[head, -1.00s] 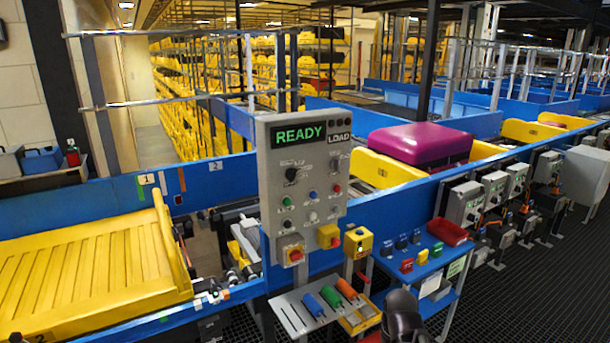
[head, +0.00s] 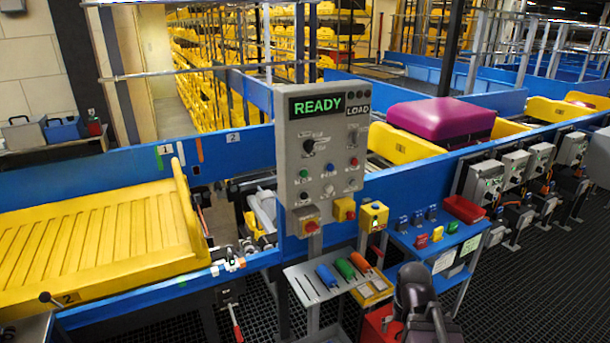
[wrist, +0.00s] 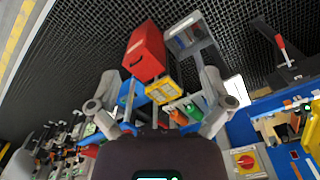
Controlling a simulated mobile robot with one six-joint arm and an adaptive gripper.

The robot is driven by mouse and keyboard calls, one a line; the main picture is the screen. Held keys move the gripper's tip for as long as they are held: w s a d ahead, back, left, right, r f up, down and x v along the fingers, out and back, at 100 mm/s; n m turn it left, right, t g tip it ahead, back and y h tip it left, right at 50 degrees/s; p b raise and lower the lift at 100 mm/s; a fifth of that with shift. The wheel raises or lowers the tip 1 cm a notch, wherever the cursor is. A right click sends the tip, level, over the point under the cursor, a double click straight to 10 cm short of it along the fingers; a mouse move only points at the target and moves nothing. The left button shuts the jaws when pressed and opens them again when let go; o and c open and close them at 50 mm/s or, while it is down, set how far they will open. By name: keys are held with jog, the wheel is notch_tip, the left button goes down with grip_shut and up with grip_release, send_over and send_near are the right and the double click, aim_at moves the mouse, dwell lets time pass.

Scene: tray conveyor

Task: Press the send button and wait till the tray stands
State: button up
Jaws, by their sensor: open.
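The grey control panel (head: 322,150) stands mid-picture in the head view, its screen reading READY, with a LOAD sign beside it. Green, blue and red buttons (head: 330,172) sit in a row on it, with more controls below; their labels are too small to read surely. An empty yellow tray (head: 95,240) marked 2 rests on the conveyor at left. My gripper (wrist: 160,102) is open and empty in the wrist view, its fingers spread over the floor stand's area. In the head view my dark arm end is low, right of the panel and apart from it.
A shelf with coloured handles (head: 342,270) juts out below the panel. A yellow box with a red button (head: 374,215) and a blue side table (head: 440,243) stand right of it. A purple suitcase (head: 442,117) lies on another yellow tray. A red box (wrist: 146,50) is on the floor.

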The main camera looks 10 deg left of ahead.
grip_shut()
dwell(1.3)
